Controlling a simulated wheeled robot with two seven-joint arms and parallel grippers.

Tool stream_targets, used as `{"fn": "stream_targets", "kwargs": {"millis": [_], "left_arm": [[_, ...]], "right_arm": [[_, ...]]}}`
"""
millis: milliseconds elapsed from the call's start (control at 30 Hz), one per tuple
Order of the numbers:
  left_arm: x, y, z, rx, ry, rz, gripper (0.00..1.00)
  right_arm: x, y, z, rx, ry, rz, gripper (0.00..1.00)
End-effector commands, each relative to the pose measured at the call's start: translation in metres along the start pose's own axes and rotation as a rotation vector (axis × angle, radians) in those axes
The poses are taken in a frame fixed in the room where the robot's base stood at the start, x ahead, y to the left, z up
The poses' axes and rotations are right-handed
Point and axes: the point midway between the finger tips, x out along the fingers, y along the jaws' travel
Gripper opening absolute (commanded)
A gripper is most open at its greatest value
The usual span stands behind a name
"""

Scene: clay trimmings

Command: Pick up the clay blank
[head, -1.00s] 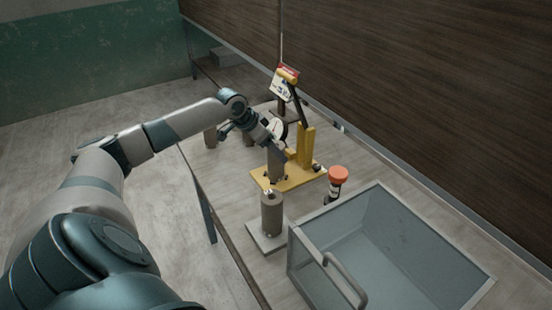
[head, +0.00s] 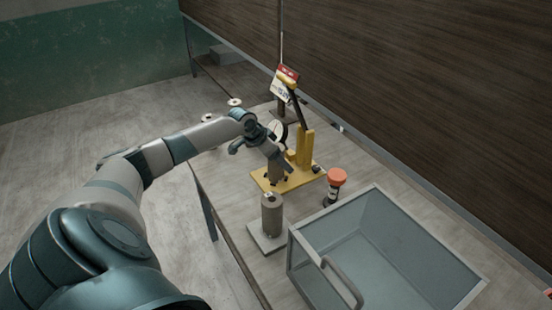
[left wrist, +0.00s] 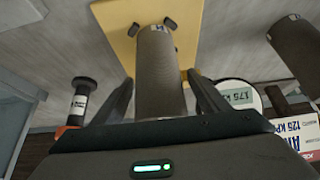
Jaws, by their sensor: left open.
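A grey-brown clay cylinder, the blank (head: 274,174), stands upright on the yellow base of a press-like stand (head: 302,180). In the left wrist view the blank (left wrist: 159,72) is between the two fingers of my left gripper (left wrist: 160,98), with a dark mark near its end. The fingers are open on either side of it; I cannot tell whether either touches it. In the head view my left gripper (head: 277,161) is at the blank and hides its upper part. My right gripper is not in view.
A similar cylinder (head: 271,214) stands on a grey plate (head: 254,239) in front. An orange-topped bottle (head: 337,182) and a large grey bin (head: 296,262) are to the right. The stand's post (head: 305,146) and a dial (head: 278,130) are close behind the gripper. More cylinders stand farther back.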

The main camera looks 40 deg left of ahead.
Motion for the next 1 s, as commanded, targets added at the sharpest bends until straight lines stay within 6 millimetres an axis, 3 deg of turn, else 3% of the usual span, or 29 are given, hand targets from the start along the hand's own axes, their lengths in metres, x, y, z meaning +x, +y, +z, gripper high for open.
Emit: {"fn": "stream_targets", "kwargs": {"millis": [200, 600, 667, 900, 1000], "left_arm": [[0.0116, 0.0008, 0.0003, 0.001, -0.001, 0.001, 0.68], [0.0113, 0.0005, 0.0004, 0.001, -0.001, 0.000, 0.68], [0.0113, 0.0005, 0.0004, 0.001, -0.001, 0.000, 0.59], [0.0101, -0.0001, -0.0012, 0.001, 0.002, -0.001, 0.01], [0.0101, -0.0001, -0.0012, 0.001, 0.002, -0.001, 0.00]], "right_arm": [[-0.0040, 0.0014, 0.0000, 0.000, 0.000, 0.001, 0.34], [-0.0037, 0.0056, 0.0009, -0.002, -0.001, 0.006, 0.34], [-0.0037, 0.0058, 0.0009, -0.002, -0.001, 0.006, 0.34], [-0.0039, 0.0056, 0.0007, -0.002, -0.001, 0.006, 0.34], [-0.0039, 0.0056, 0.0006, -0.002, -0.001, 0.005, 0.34]]}}
